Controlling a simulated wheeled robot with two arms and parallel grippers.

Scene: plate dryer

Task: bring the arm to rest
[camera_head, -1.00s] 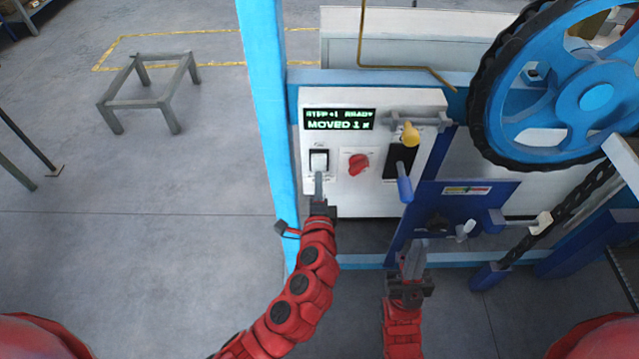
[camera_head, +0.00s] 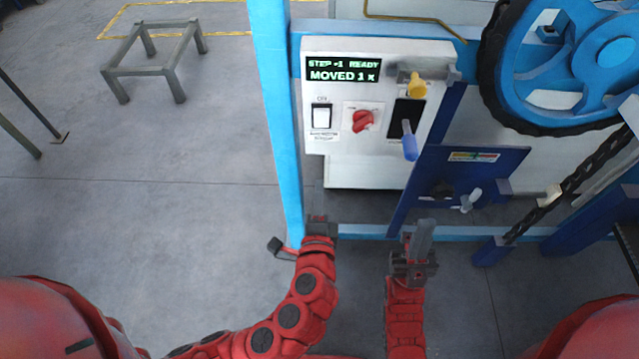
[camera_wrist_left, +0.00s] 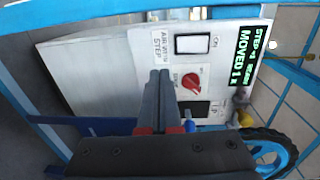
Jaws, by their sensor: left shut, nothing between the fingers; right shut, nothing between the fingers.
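My left gripper (camera_head: 318,222) is shut and empty, below the white control panel (camera_head: 390,140) and apart from it in the head view. Its shut fingers (camera_wrist_left: 165,95) also show in the left wrist view, in front of the panel. My right gripper (camera_head: 420,235) is shut and empty, below the blue plate with the small lever. The panel carries a white rocker switch (camera_head: 321,117), a red knob (camera_head: 363,121) and a blue-handled lever (camera_head: 410,146). Its green display (camera_head: 344,69) reads "READY" and "MOVED 1", with a step number.
A light blue post (camera_head: 275,120) stands left of the panel. A large blue wheel (camera_head: 590,60) with a black rim is at the upper right. A yellow-tipped lever (camera_head: 416,86) sticks out at the panel's top right. A grey stand (camera_head: 155,70) is far left; the floor between is clear.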

